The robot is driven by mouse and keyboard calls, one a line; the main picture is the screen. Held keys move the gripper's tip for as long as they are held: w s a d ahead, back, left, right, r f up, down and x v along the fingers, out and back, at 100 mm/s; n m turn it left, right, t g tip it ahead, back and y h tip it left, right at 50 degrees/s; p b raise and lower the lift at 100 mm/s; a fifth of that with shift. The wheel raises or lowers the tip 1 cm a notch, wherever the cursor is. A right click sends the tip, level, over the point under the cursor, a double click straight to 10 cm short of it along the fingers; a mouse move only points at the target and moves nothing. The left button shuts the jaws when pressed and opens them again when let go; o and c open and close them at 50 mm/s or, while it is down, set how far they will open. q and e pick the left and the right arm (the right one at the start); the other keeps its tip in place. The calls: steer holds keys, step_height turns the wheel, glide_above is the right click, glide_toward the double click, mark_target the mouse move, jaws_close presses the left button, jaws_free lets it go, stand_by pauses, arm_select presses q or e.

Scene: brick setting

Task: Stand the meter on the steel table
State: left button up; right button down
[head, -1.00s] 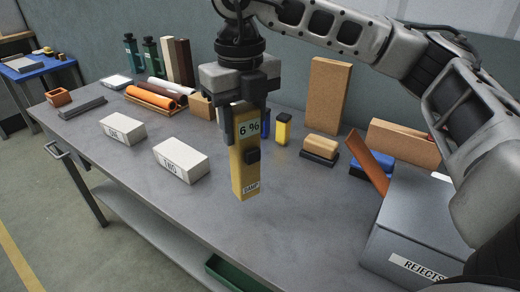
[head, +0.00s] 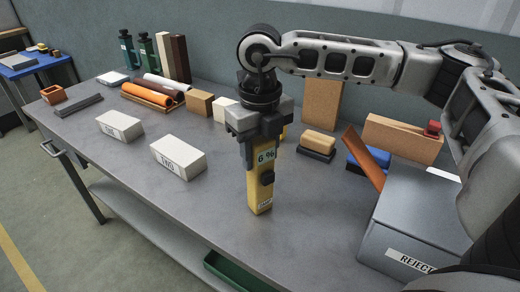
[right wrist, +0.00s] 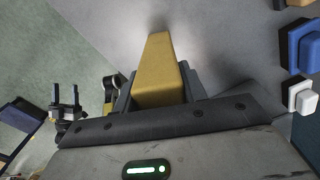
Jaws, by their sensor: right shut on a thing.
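The meter (head: 259,192) is a yellow upright block with a "6 %" display, a dark knob and a small label at its foot. My right gripper (head: 259,158) is shut on its upper part from above. The foot is at or just above the steel table (head: 320,215); I cannot tell if it touches. In the right wrist view the yellow meter (right wrist: 161,70) sits between the fingers over the grey tabletop. My left gripper (right wrist: 66,97) shows small at the left of that view, its two fingers apart and empty, away from the meter.
Two white labelled blocks (head: 178,157) lie left of the meter. The tabletop around the meter's foot is clear.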

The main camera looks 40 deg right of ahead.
steer(key=c, duration=0.8)
jaws_free()
steer(key=shift+f, duration=0.1)
steer(key=shift+r, duration=0.3)
step_height(320, 180, up, 10)
steer(key=shift+r, duration=0.9)
